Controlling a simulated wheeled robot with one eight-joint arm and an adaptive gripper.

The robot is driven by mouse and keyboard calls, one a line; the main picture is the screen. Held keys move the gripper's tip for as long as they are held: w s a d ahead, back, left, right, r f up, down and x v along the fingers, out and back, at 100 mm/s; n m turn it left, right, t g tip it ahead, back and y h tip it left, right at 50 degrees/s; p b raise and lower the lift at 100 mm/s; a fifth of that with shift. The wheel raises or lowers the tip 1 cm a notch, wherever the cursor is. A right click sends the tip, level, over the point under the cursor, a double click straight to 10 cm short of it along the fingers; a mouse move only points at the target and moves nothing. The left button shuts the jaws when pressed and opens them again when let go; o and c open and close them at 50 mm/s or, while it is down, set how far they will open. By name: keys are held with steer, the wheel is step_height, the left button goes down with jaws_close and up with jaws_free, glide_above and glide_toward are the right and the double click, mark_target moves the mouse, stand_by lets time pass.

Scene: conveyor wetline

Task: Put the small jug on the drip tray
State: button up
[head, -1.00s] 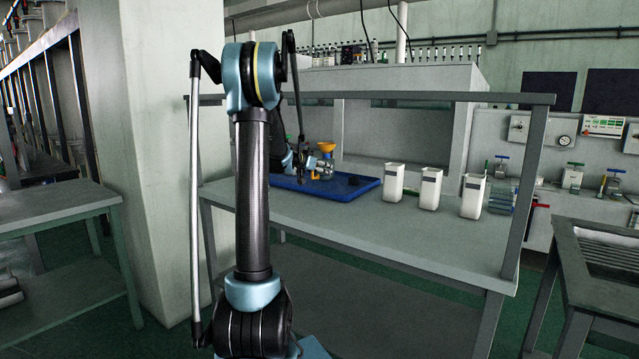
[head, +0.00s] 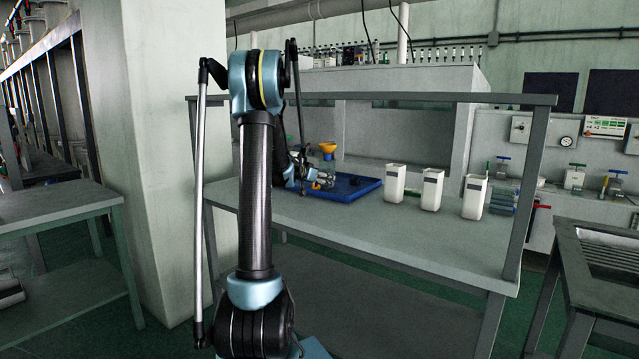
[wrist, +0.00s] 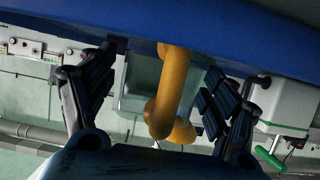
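An orange thing with a flared top (head: 328,147), which looks like the small jug, shows at the back of a blue tray (head: 366,190) on the grey bench. My gripper (head: 322,181) is low over the tray, just in front of it. In the wrist view, which looks upside down, a curved orange part (wrist: 172,90) lies between my two spread fingers (wrist: 160,100), with gaps on both sides. The blue tray's side (wrist: 120,22) crosses the top there. The jug's base is hidden. I cannot tell which surface is the drip tray.
Three white open containers (head: 432,190) stand right of the blue tray. A small dark thing (head: 355,181) lies in it. A bench post (head: 528,190) and a top rail (head: 420,97) frame the bench. A table with a slatted top (head: 612,246) stands at right. The bench front is clear.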

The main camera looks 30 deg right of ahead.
steer(key=s+a+r+y, duration=0.1)
steer(key=s+a, duration=0.2)
steer(key=a, duration=0.4)
steer(key=s+a+r+n, duration=0.1)
steer(key=s+a, duration=0.3)
steer(key=a, duration=0.3)
steer(key=s+a+r+n+y, duration=0.1)
steer(key=s+a, duration=0.3)
steer(key=a, duration=0.3)
steer(key=shift+s+y, duration=0.25)
steer(key=shift+y, duration=0.05)
steer(key=s+a+f+n+g+y, duration=0.1)
steer(key=s+a+f+n+y, duration=0.2)
steer(key=s+a+f, duration=0.3)
steer(key=s+a+f+n+g+y, duration=0.1)
steer(key=s+a+f+n+y, duration=0.2)
steer(key=s+a, duration=1.1)
steer(key=s+a+f+n+y, duration=0.3)
steer(key=s+a+f+n, duration=0.2)
steer(key=s+a+f, duration=0.3)
steer(key=s+a, duration=0.2)
steer(key=a, duration=0.1)
steer(key=shift+f+n+g+y, duration=0.3)
steer(key=shift+n+g+y, duration=0.1)
steer(key=shift+a, duration=0.1)
